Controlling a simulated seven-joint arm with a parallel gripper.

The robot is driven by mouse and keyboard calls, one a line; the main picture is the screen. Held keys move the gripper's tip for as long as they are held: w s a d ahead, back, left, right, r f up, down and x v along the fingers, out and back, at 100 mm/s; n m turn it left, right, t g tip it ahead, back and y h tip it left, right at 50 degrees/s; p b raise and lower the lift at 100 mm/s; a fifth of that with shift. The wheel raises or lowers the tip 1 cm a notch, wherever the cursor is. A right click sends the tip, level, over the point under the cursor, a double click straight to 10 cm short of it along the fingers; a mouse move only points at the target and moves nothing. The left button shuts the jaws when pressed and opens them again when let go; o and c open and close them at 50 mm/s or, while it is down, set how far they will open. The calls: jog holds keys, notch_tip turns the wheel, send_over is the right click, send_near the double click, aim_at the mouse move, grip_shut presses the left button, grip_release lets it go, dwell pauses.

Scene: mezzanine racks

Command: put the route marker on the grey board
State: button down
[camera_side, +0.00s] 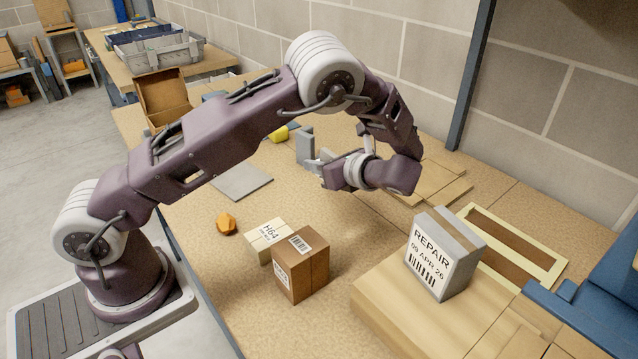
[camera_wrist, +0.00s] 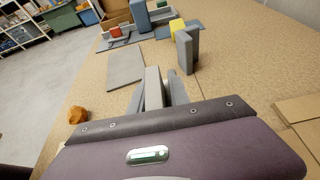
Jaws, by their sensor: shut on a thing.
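My gripper (camera_side: 312,163) is low over the middle of the table, its fingers pointing away from the wrist. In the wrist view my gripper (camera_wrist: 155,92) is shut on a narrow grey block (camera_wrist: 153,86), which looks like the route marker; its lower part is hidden. The grey board (camera_side: 242,181) is a flat, bare plate on the table, left of my gripper. In the wrist view the grey board (camera_wrist: 125,66) lies ahead and to the left, apart from the held block.
A grey angled block (camera_wrist: 187,52) stands ahead of my gripper, near a yellow piece (camera_side: 280,134). An orange lump (camera_side: 226,224), a pale H64 box (camera_side: 262,240) and a brown box (camera_side: 301,266) stand nearer. A grey REPAIR box (camera_side: 445,254) is at right.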

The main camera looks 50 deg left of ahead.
jog(key=a+r, duration=0.2)
jog(key=n+g, duration=0.5)
send_over(232, 174)
jog(key=a, duration=0.3)
jog(key=shift+h, duration=0.4)
jog(key=f, duration=0.3)
jog(key=s+f, duration=0.1)
jog(key=f, duration=0.2)
jog(key=a+f, duration=0.1)
jog(key=f, duration=0.2)
jog(key=shift+s, duration=0.15)
jog(key=shift+f, duration=0.1)
jog(key=shift+f, duration=0.1)
jog(key=c, duration=1.2)
grip_release()
jog(key=shift+c, duration=0.2)
